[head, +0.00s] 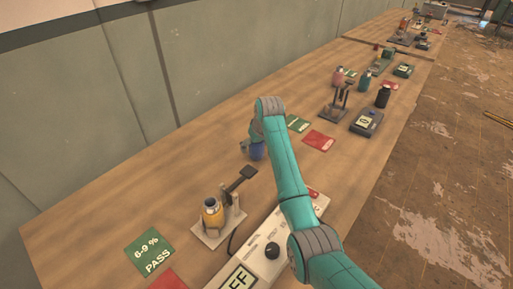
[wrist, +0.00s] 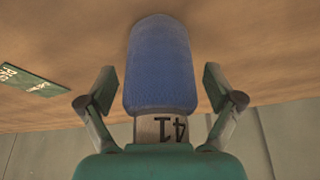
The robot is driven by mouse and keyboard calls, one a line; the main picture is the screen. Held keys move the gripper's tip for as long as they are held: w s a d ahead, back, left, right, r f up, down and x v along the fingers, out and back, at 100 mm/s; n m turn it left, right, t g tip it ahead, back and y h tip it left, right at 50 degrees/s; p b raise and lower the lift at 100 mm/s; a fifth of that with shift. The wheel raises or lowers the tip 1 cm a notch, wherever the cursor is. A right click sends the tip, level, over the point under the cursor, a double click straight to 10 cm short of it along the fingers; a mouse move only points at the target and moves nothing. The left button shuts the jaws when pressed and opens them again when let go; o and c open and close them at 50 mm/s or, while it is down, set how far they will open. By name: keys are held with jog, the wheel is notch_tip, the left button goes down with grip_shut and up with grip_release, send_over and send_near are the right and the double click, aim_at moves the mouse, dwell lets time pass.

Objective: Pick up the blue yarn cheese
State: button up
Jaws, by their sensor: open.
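The blue yarn cheese (wrist: 160,65) fills the centre of the wrist view. A pale end with dark printed figures reading "41" shows at its lower side in that view. My gripper (wrist: 158,82) is open, with one finger on each side of the cheese. Gaps show between both fingers and the blue yarn. In the head view the cheese (head: 257,153) is a small blue patch at the end of my arm, largely hidden by it. Its contact with the wooden table cannot be made out clearly.
On the wooden table (head: 95,225), a stand with an amber bobbin (head: 212,212) is at front left, near a green "6-9 % PASS" card (head: 149,251). A control box (head: 268,250) lies beside my arm. A red card (head: 318,140) and a scale (head: 366,122) lie farther right.

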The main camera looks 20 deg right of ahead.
jog(key=c, duration=1.3)
